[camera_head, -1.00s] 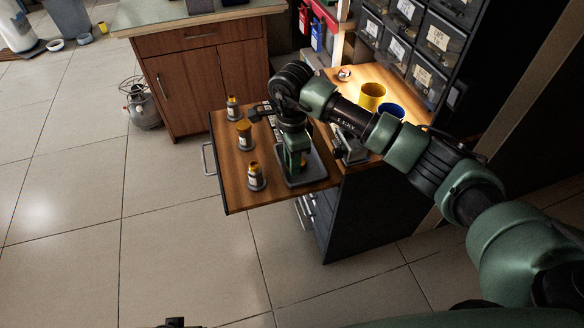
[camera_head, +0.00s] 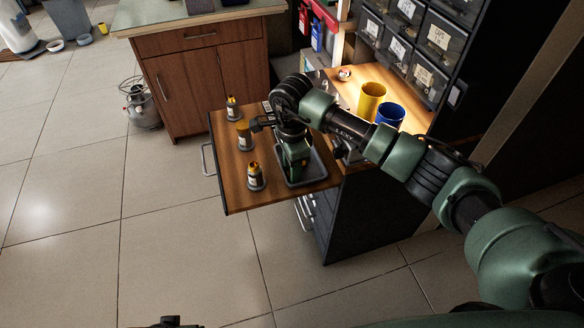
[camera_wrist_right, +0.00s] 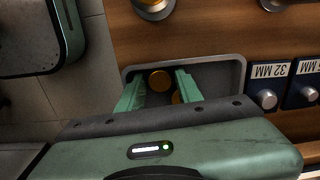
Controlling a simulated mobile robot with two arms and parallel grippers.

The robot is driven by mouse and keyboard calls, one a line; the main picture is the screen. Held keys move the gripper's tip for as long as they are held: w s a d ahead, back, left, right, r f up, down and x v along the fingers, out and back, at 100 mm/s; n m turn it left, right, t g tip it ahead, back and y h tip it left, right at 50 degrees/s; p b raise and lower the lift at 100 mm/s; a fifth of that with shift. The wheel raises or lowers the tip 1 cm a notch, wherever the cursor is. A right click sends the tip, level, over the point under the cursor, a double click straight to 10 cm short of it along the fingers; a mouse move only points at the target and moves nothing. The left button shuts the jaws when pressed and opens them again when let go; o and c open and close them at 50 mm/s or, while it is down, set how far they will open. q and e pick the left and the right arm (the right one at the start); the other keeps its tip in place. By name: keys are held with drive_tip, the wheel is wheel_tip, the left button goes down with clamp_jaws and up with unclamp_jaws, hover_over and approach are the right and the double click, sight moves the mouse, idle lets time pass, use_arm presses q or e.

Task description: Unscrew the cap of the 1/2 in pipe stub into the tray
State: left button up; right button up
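My right gripper (camera_wrist_right: 161,76) points down over the grey tray (camera_wrist_right: 240,75), which also shows in the head view (camera_head: 322,172). Its two green fingers are apart. A round brass-coloured cap (camera_wrist_right: 160,81) shows between them, with gaps on both sides, seemingly in the tray. Another brass piece (camera_wrist_right: 176,97) is partly hidden by the right finger. My left gripper is not clearly visible.
A yellow cup (camera_head: 371,98) and a blue cup (camera_head: 390,117) stand behind on the worktop. Labelled drawers (camera_head: 440,37) rise at the back right. The floor left of the board is clear.

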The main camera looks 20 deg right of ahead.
drive_tip(key=shift+r, duration=0.15)
use_arm(q)
drive_tip(key=f, duration=0.2)
drive_tip(key=f+p, duration=0.1)
drive_tip(key=s+f, duration=0.1)
drive_tip(key=f, duration=0.1)
drive_tip(key=shift+f+p, duration=0.3)
use_arm(e)
wheel_tip(320, 180, up, 12)
use_arm(q)
drive_tip(key=shift+s, duration=0.1)
use_arm(e)
drive_tip(key=shift+s, duration=0.1)
